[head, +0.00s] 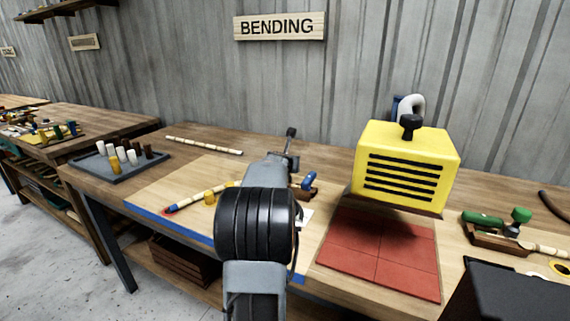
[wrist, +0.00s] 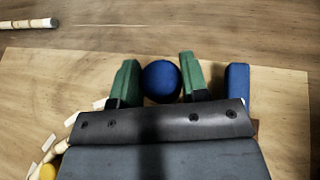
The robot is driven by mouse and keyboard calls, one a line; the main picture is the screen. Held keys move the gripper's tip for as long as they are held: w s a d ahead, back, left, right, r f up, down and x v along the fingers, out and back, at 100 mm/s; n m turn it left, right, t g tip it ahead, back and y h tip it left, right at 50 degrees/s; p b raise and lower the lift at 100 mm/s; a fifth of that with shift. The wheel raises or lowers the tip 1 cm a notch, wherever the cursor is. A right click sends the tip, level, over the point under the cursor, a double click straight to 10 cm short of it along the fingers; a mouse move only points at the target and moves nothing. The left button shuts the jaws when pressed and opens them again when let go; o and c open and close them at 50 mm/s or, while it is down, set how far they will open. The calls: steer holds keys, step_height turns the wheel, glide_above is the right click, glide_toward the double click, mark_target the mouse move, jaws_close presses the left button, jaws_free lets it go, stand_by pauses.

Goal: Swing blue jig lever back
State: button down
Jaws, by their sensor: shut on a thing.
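In the wrist view, my gripper (wrist: 158,76) has its two green fingers on either side of a round blue knob (wrist: 161,80), which looks like the blue jig lever's end. It is shut on this knob. The rest of the lever is hidden beneath my gripper. A blue upright block (wrist: 237,82) stands just right of the right finger, apart from it. In the head view, a blue part (head: 309,181) of the jig shows right of my arm. My arm hides the fingers and most of the jig there.
A rattan pole (head: 190,203) lies beside a yellow peg (head: 209,197) on the light board (head: 160,190). Another pole (head: 204,145) lies behind. A yellow steam box (head: 405,165) and red mat (head: 380,254) are right; a grey peg tray (head: 92,172) is left.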

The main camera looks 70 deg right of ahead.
steer(key=shift+s, duration=0.25)
steer(key=c, duration=0.6)
jaws_free()
steer(key=shift+s, duration=0.1)
steer(key=shift+p+v, duration=1.1)
steer(key=shift+v, duration=5.75)
